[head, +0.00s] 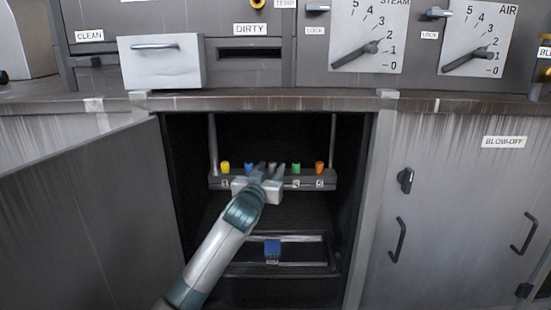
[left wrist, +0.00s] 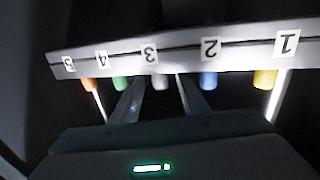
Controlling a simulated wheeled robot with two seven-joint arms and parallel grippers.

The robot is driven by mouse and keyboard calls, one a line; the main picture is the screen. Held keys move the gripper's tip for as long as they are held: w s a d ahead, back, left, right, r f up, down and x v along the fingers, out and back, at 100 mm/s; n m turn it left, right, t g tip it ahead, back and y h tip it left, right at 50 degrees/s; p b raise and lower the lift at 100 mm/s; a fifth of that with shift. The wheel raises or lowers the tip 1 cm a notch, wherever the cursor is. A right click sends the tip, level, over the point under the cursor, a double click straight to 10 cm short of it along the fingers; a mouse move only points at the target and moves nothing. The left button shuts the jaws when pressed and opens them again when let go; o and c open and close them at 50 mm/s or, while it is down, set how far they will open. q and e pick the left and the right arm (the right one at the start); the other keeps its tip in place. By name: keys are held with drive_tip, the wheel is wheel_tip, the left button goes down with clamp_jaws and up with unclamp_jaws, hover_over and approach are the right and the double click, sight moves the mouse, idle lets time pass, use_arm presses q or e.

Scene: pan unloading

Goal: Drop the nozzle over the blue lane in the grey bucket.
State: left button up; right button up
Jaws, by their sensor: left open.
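A rack (head: 215,182) inside the open cabinet bears a row of coloured nozzles: yellow (head: 225,168), blue (head: 249,168), a grey one largely hidden by my gripper, green (head: 296,168) and orange (head: 319,168). My left gripper (head: 266,170) is at the middle of the rack, open. In the left wrist view the gripper (left wrist: 158,82) has one finger on each side of the grey nozzle (left wrist: 160,83) under label 3; contact cannot be told. Below, a dark grey bucket or tray (head: 312,239) has a blue block or marker (head: 272,247) at its middle. Its lanes are not clear.
The cabinet door (head: 90,210) stands open on the left. The cabinet's right post (head: 372,200) bounds the opening. A counter edge (head: 270,101) runs above it. Dark free space lies between rack and bucket.

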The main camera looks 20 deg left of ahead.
use_arm(q)
drive_tip(key=w+p, duration=0.1)
drive_tip(key=w, duration=0.5)
drive_tip(key=shift+p, duration=0.3)
clamp_jaws()
